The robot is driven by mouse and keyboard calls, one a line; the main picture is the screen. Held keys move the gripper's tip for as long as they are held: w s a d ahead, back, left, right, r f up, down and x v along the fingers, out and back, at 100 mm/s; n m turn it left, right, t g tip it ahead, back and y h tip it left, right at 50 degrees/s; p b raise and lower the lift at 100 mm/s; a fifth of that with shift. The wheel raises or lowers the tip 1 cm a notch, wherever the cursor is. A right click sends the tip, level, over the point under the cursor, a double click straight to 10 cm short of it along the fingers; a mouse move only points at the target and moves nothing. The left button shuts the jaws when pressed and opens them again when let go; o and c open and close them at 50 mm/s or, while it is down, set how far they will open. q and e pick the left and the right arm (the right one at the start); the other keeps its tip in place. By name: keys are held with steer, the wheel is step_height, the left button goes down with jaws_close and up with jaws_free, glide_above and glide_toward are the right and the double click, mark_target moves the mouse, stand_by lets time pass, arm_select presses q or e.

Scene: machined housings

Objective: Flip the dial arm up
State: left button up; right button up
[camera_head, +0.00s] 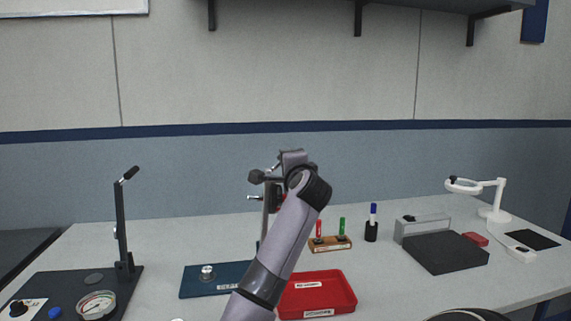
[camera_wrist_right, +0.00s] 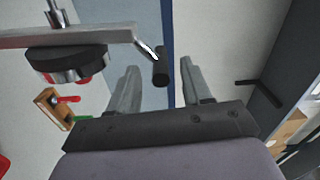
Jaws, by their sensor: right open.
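The dial stand has a dark blue base (camera_head: 200,282) and a column (camera_head: 265,215) partly hidden behind my right arm. In the right wrist view its grey bar (camera_wrist_right: 75,38) comes in from the left, with a black round part (camera_wrist_right: 68,60) showing red beneath it. A thin silver lever (camera_wrist_right: 146,47) at the bar's end carries a small black grip (camera_wrist_right: 161,75). My right gripper (camera_wrist_right: 160,68) is open, and the black grip shows between its fingertips, depth and contact unclear. In the head view my right arm hides the gripper. My left gripper is out of view.
A red tray (camera_head: 345,295) lies right of the base. Behind it stands a wooden holder with markers (camera_head: 330,245), which also shows in the wrist view (camera_wrist_right: 48,105). A lever press with a gauge (camera_head: 97,304) stands left. A grey-black block (camera_head: 445,253) and a white magnifier lamp (camera_head: 494,213) are right.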

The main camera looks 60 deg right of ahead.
steer(key=v, duration=0.4)
stand_by(0.8)
